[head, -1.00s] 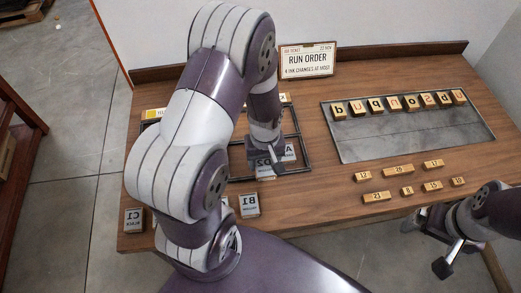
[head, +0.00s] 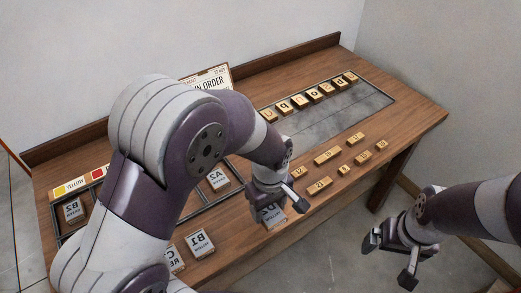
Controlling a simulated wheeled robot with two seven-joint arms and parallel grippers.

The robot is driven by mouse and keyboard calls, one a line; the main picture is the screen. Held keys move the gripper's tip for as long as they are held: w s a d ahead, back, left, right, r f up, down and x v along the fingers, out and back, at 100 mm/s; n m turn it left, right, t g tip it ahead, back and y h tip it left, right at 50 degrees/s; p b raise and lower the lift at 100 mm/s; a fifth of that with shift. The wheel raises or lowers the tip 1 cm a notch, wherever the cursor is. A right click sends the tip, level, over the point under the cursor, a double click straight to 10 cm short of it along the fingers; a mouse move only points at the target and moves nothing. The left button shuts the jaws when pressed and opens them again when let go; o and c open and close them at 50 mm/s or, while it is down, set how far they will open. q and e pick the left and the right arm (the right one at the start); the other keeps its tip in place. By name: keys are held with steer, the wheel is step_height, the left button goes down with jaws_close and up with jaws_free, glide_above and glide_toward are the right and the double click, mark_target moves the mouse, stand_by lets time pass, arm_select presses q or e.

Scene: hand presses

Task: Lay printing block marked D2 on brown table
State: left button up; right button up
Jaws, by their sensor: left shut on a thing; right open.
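My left gripper (head: 279,200) is shut on a pale printing block (head: 273,217). The block is at the brown table's front part, right of the dark tray frame. Its marking is partly covered by the gripper and too small to read surely. I cannot tell whether its underside touches the wood. The brown table (head: 405,126) runs across the view. My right gripper (head: 390,258) is open and empty, off the table's front edge at the lower right.
Block A2 (head: 218,178) and block B2 (head: 73,210) sit in the dark frame. Block B1 (head: 199,243) and another block (head: 173,260) lie at the front edge. Several small numbered tiles (head: 327,156) lie right of my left gripper, before a grey metal tray (head: 375,101) with letter tiles.

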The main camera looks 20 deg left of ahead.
arm_select(q)
glide_above(226, 229)
step_height(226, 229, down, 7)
steer(key=shift+d+r, duration=0.1)
steer(key=shift+f, duration=2.15)
steer(key=o, duration=1.1)
steer(key=shift+f, duration=0.15)
steer(key=s+d+r+m+t+p, duration=0.1)
steer(key=s+r+m, duration=0.3)
steer(key=r+m, duration=0.5)
step_height(226, 229, up, 7)
steer(key=shift+s+d+r+m, duration=0.15)
steer(key=shift+d+m, duration=0.25)
steer(key=shift+d, duration=0.25)
